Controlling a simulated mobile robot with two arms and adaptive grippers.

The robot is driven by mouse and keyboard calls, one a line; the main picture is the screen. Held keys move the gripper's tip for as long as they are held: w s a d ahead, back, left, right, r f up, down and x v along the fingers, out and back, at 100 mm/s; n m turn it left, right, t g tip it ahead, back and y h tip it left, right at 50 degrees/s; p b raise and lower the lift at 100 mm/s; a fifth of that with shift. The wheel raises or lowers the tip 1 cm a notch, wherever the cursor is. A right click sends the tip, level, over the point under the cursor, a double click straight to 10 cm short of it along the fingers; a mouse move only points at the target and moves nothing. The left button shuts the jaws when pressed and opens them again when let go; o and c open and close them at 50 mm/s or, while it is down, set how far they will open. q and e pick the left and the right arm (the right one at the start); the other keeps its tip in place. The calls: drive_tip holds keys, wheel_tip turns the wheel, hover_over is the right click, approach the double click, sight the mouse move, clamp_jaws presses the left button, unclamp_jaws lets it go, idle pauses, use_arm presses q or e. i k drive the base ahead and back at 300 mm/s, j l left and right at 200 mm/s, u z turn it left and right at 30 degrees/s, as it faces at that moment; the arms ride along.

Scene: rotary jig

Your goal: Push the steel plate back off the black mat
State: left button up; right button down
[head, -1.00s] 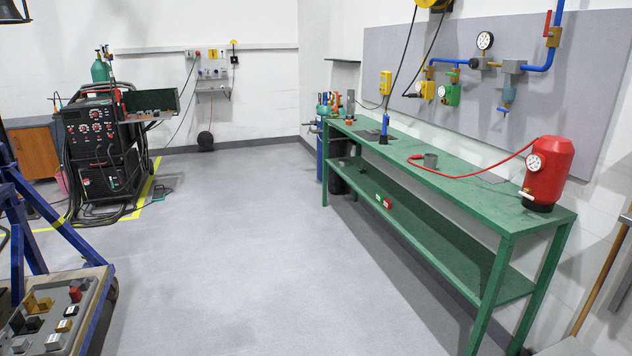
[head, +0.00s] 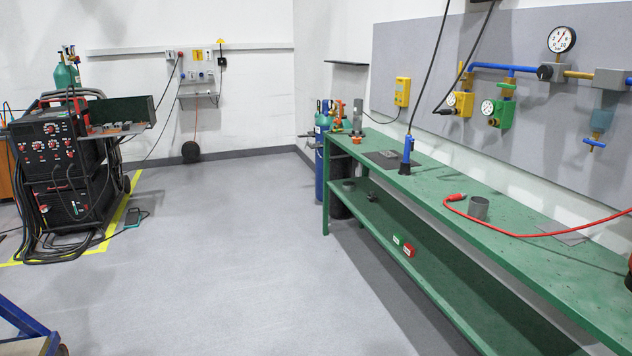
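On the green workbench (head: 470,218) to the right, a flat dark grey piece (head: 382,158) lies near the far end, behind a blue-handled tool (head: 407,155). A second thin grey flat piece (head: 566,233) lies nearer, towards the wall, by the red hose. Both are small in the view, and I cannot tell whether either is the steel plate or the black mat. Neither of my grippers is in view.
A welding machine (head: 62,170) is at left. The grey floor (head: 240,250) between is clear.

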sight(388, 155)
drive_tip(key=i, duration=1.7)
drive_tip(key=i+z, duration=0.1)
drive_tip(key=i, duration=0.45)
drive_tip(key=i+j+z, duration=0.15)
drive_tip(key=i, duration=0.4)
drive_tip(key=i+j+z, duration=0.1)
drive_tip(key=i, duration=0.5)
